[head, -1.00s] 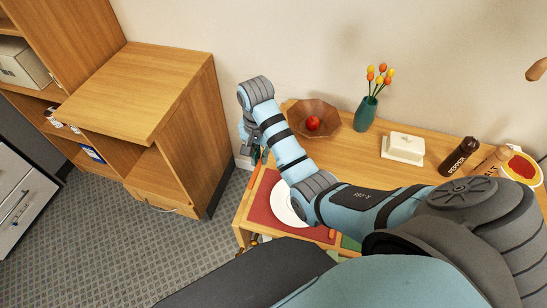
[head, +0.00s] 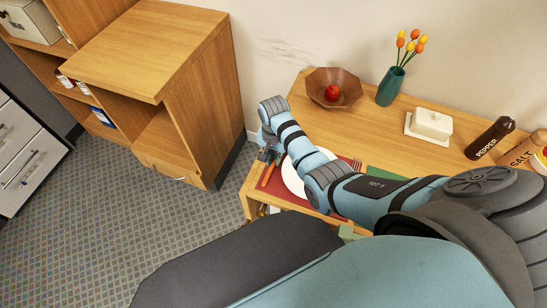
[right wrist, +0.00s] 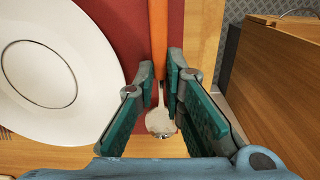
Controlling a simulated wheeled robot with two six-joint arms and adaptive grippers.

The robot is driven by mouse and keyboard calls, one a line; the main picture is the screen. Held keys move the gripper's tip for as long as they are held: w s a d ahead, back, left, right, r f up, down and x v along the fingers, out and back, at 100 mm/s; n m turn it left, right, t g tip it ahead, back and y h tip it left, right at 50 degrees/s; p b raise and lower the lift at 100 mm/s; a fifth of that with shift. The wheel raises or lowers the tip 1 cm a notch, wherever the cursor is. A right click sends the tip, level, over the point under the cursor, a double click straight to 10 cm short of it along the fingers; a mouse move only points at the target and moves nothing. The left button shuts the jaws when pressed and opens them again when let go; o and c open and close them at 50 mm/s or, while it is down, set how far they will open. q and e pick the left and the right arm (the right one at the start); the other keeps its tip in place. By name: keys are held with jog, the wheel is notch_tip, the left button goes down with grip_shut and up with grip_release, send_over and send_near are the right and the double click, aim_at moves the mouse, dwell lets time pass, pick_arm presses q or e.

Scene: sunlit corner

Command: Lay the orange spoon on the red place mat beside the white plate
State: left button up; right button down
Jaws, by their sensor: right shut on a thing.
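The orange spoon (head: 269,174) is at the left side of the white plate (head: 291,184) in the head view. In the right wrist view its orange handle (right wrist: 159,40) runs up the picture and its silvery bowl (right wrist: 160,122) sits between my fingers. My right gripper (right wrist: 162,72) is shut on the handle; it also shows in the head view (head: 268,151). The spoon is over the red place mat (right wrist: 116,14), beside the plate and apart from it. I cannot tell whether it touches the mat. My left gripper is in neither current view.
A brown bowl (head: 320,102) with a red apple, a teal vase (head: 390,88) of tulips, a white butter dish (head: 430,124) and a pepper bottle (head: 490,138) stand on the table behind my right arm. A wooden cabinet (head: 215,110) stands to the left, across a floor gap.

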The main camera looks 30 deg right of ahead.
jog(key=c, duration=2)
grip_release()
jog(key=shift+f, duration=0.1)
jog(key=shift+o, duration=0.2)
notch_tip(320, 180, up, 12)
jog(key=p, duration=0.3)
jog(key=shift+p, duration=0.4)
